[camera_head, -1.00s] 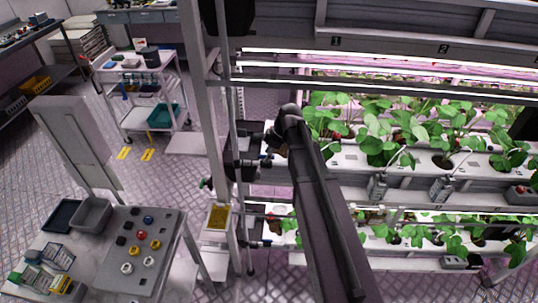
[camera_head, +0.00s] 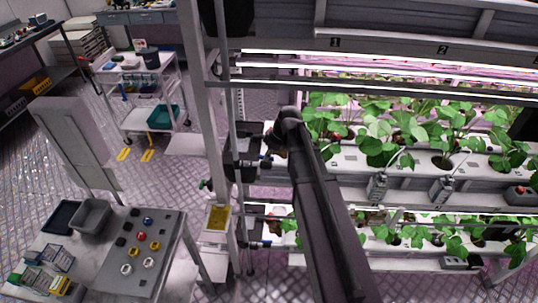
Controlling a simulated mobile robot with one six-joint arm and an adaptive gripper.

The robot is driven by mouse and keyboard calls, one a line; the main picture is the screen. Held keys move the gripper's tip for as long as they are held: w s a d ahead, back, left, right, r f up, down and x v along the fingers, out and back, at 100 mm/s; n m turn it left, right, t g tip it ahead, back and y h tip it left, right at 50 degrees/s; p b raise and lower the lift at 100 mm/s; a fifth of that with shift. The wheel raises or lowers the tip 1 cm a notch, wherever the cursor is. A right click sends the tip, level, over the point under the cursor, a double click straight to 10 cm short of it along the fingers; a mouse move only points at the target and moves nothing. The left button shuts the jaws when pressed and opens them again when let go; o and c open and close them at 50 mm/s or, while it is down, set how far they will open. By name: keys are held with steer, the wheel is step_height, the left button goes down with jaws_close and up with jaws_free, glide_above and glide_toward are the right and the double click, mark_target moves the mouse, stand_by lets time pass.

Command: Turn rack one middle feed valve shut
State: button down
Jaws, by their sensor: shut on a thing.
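The rack under sign 1 (camera_head: 335,43) has a vertical feed pipe (camera_head: 233,110) beside its left post. My arm reaches up from the bottom of the picture, and its wrist (camera_head: 287,128) bends left toward this pipe at the middle tier. My gripper (camera_head: 257,148) is at the middle feed valve, shut on it. The dark gripper and dark fittings blend together, so the valve handle's angle cannot be told. A lower pipe fitting (camera_head: 262,244) with a bit of blue shows at the bottom tier, apart from my gripper.
Leafy plants in a white middle tray (camera_head: 410,155) stand right of my wrist, with another planted tray (camera_head: 400,262) below. The rack post (camera_head: 208,110) stands left of the pipe. A table with coloured knobs (camera_head: 160,225) is at lower left. A white cart (camera_head: 140,80) stands behind.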

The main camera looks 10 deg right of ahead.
steer(key=m, duration=0.2)
steer(key=m+t, duration=0.1)
steer(key=m, duration=0.1)
steer(key=shift+s+a+h, duration=0.15)
steer(key=shift+s+h, duration=0.15)
steer(key=shift+h, duration=0.1)
steer(key=m, duration=0.2)
steer(key=m+t+h, duration=0.1)
steer(key=m, duration=0.1)
steer(key=shift+a+h, duration=0.1)
steer(key=shift+h, duration=0.2)
steer(key=m+h, duration=0.1)
steer(key=m, duration=0.1)
steer(key=m+h, duration=0.1)
steer(key=m, duration=0.2)
steer(key=shift+a, duration=0.15)
steer(key=shift+w+m+h, duration=0.1)
steer(key=shift+m+h, duration=0.5)
steer(key=shift+m, duration=1.2)
steer(key=c, duration=0.6)
jaws_free()
steer(key=shift+c, duration=0.2)
steer(key=shift+r, duration=0.1)
